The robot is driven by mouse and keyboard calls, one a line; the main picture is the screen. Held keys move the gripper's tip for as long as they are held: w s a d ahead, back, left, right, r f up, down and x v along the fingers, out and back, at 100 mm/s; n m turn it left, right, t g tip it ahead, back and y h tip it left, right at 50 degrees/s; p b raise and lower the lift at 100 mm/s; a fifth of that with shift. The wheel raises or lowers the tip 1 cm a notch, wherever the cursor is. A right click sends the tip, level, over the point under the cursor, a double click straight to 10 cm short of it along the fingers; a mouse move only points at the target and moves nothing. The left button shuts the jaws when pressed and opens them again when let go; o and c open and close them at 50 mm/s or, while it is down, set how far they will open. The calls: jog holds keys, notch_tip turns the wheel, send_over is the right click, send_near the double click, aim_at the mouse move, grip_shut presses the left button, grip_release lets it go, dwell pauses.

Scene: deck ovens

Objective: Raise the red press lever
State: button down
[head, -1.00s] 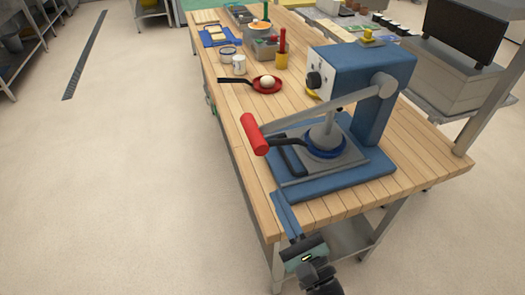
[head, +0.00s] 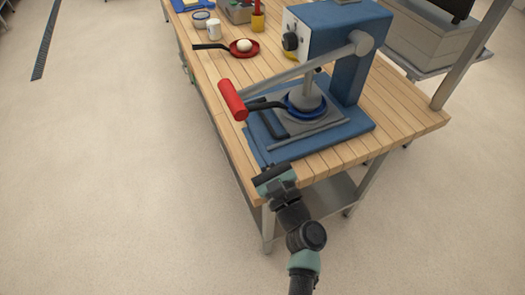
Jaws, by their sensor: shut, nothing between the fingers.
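The red press lever handle (head: 233,100) is a red cylinder at the end of a grey arm (head: 305,72) that slopes down to the left from its pivot on the blue press (head: 345,60). It sits low, out past the left of the press base. A grey plunger (head: 308,95) stands down on a dark blue ring on the base plate. My gripper (head: 255,153) is shut and empty, at the near left corner of the press base, below the red handle in the picture and apart from it.
A pan (head: 242,47) with a white ball, a white cup (head: 214,30) and a yellow holder (head: 258,22) stand farther back on the wooden table (head: 205,70). A grey post (head: 460,65) rises at the right. The floor left of the table is clear.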

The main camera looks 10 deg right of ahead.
jog(key=r+p, duration=0.1)
jog(key=w+a+r+p, duration=0.1)
jog(key=r, duration=0.1)
jog(key=r+p, duration=0.1)
jog(key=shift+w+a+r, duration=0.25)
jog(key=shift+w+a, duration=0.1)
jog(key=shift+w, duration=0.05)
